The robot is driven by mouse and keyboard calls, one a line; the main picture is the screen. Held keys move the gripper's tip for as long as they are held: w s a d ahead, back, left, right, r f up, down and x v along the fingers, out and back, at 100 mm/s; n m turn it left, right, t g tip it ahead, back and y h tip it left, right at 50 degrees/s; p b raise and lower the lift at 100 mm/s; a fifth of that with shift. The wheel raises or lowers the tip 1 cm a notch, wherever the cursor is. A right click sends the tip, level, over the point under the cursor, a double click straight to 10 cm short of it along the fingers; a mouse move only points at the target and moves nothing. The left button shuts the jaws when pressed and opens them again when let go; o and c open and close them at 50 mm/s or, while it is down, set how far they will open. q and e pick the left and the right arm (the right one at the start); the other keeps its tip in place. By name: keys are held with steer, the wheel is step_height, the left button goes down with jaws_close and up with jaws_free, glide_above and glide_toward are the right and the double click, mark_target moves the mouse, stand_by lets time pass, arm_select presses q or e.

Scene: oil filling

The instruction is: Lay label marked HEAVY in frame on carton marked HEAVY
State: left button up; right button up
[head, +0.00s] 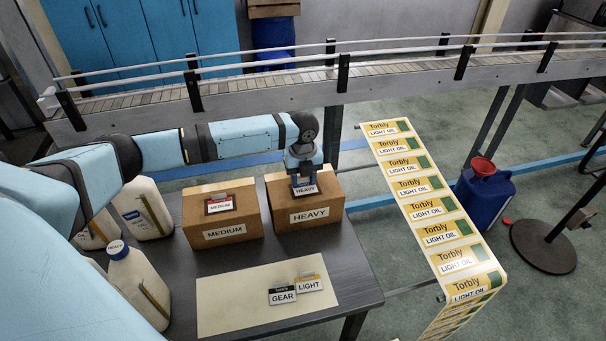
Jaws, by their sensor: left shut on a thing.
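The carton marked HEAVY (325,213) stands on the dark table, its name on the front face. My left gripper (305,180) points down over the top of this carton. It is shut on the label marked HEAVY (306,190), whose white face shows just below the fingers. The label is at or just above the carton's top; I cannot tell whether it touches. The frame on that top is mostly hidden by the gripper and label. My right gripper is not in view.
A carton marked MEDIUM (224,232) with a MEDIUM label (219,207) on top stands just left. GEAR (282,296) and LIGHT (309,284) labels lie on a cream mat (235,311). White jugs (139,277) stand left. A conveyor (270,88) runs behind; a label strip (412,190) hangs right.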

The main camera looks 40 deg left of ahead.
arm_select(q)
steer(key=shift+f+p, duration=0.1)
steer(key=shift+p, duration=0.4)
stand_by(0.5)
steer(key=o, duration=1.2)
step_height(320, 180, up, 2)
steer(key=shift+r+p, duration=0.2)
steer(key=shift+p, duration=1.05)
step_height(320, 180, up, 4)
steer(key=p, duration=0.3)
steer(key=shift+f, duration=0.25)
steer(key=shift+r+p, duration=1.1)
steer(key=shift+p, duration=0.25)
